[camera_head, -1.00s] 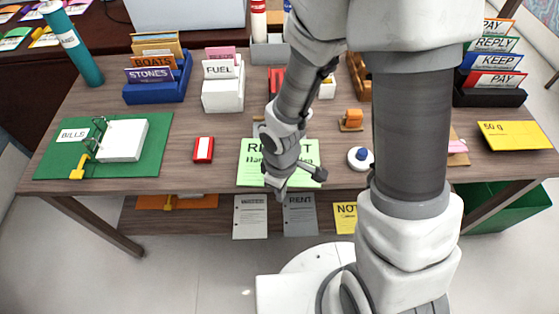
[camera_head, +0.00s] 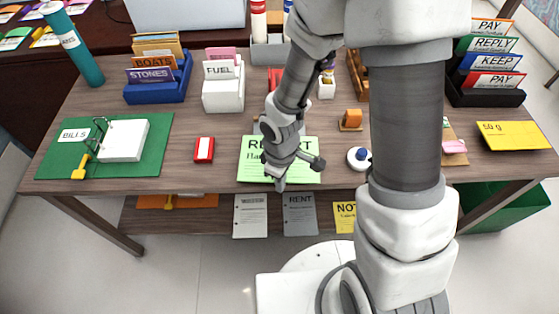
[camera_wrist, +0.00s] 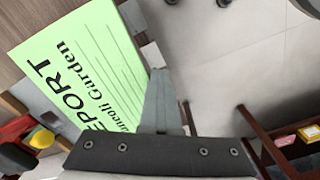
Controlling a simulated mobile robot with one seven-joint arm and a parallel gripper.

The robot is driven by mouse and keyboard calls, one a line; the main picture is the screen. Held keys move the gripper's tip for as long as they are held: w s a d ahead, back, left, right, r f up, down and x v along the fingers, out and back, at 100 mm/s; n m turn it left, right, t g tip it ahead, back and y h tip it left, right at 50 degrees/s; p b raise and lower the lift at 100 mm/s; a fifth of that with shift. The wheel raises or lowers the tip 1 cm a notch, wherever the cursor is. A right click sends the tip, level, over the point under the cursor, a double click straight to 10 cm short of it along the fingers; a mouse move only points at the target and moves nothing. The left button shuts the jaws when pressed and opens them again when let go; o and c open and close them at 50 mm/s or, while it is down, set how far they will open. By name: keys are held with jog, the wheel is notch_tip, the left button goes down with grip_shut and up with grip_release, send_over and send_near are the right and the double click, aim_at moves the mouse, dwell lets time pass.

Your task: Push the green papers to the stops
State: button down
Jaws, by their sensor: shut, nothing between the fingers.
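The green papers (camera_head: 250,172), headed REPORT, lie flat on the wooden desk close to its front edge. My arm hides part of the sheet in the head view. They also show in the wrist view (camera_wrist: 95,62). My gripper (camera_head: 280,186) is shut and empty, pointing down at the papers' front edge. In the wrist view its fingertips (camera_wrist: 160,76) are just beside that edge; I cannot tell whether they touch it. The stops cannot be clearly made out; my arm covers the area behind the papers.
A red-and-white box (camera_head: 204,150) stands left of the papers, and a white round item with a blue top (camera_head: 359,158) stands right. A green binder board (camera_head: 55,160) lies at far left. White (camera_head: 222,95) and blue (camera_head: 158,90) file holders stand behind.

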jog(key=shift+w+p, duration=0.55)
jog(key=shift+w, duration=1.6)
jog(key=shift+w, duration=0.3)
jog(key=shift+w, duration=0.35)
jog(key=shift+s, duration=0.15)
jog(key=shift+s, duration=0.65)
jog(key=shift+r+p, duration=2.95)
jog(key=shift+r, duration=0.6)
